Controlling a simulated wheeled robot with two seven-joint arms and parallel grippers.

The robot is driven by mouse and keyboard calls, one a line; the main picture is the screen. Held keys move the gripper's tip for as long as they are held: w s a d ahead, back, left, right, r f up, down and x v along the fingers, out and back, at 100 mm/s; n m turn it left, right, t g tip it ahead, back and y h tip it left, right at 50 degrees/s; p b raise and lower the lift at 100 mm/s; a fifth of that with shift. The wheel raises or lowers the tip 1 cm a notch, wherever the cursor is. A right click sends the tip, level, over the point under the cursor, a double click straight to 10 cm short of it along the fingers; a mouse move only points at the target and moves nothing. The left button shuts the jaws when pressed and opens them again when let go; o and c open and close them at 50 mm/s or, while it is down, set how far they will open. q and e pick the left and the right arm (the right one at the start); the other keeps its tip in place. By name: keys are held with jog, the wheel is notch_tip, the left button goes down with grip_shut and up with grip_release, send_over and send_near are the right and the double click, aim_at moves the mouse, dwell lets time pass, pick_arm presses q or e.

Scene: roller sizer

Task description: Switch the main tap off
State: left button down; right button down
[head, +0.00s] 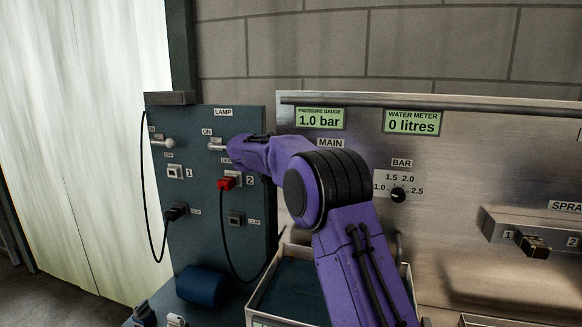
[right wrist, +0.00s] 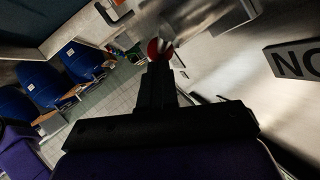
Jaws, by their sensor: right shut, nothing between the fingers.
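The MAIN label (head: 330,143) is on the steel panel in the head view. The tap below it is hidden behind my purple right arm. In the right wrist view, my right gripper (right wrist: 160,72) is shut and empty. Its tips are at or very near a small red round part (right wrist: 154,49) beside a shiny metal piece (right wrist: 195,22). I cannot tell for sure whether these belong to the main tap, or whether the tips touch. In the head view the fingertips are not clearly visible. My left gripper is not in view.
The pressure gauge (head: 319,119) reads 1.0 bar, and the water meter (head: 411,121) reads 0 litres. A BAR dial (head: 398,195) is right of my arm. The blue lamp panel (head: 200,240) with switches and plugs is at left. A tray (head: 259,298) stands below my arm.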

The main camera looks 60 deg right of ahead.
jog(key=s+r+p+v, duration=0.1)
jog(key=p+v, duration=0.5)
jog(key=v, duration=0.6)
jog(key=shift+a+r, duration=0.5)
jog(key=shift+r, duration=0.05)
jog(key=shift+w, duration=0.1)
jog(key=shift+w, duration=0.1)
